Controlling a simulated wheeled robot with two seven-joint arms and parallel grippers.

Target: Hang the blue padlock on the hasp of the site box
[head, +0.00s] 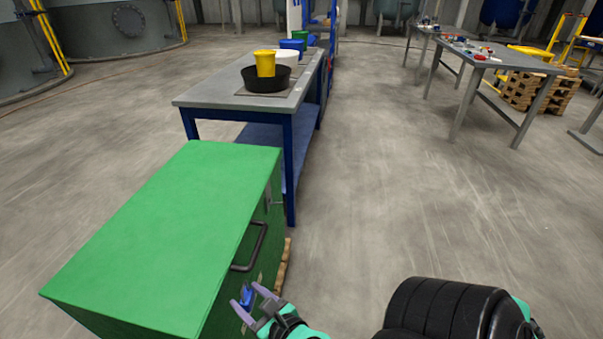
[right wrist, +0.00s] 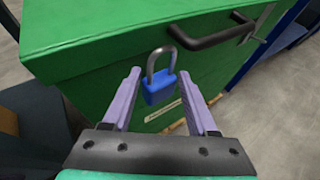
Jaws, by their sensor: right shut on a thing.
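The blue padlock (right wrist: 160,92) is upright with its silver shackle on top. It is between the fingertips of my right gripper (right wrist: 159,80), which is shut on its body. In the head view the padlock (head: 247,297) and my right gripper (head: 247,300) are at the front side of the green site box (head: 165,235). The shackle shows against the box's green front in the right wrist view. I cannot tell whether it touches the box or passes through a hasp. My left gripper is not in view.
A dark handle (head: 251,247) sticks out of the box front, beyond the padlock. A blue-legged workbench (head: 190,103) with a black basin (head: 266,82) and a yellow bucket (head: 264,63) stands behind the box. Open floor (head: 390,190) lies to the right.

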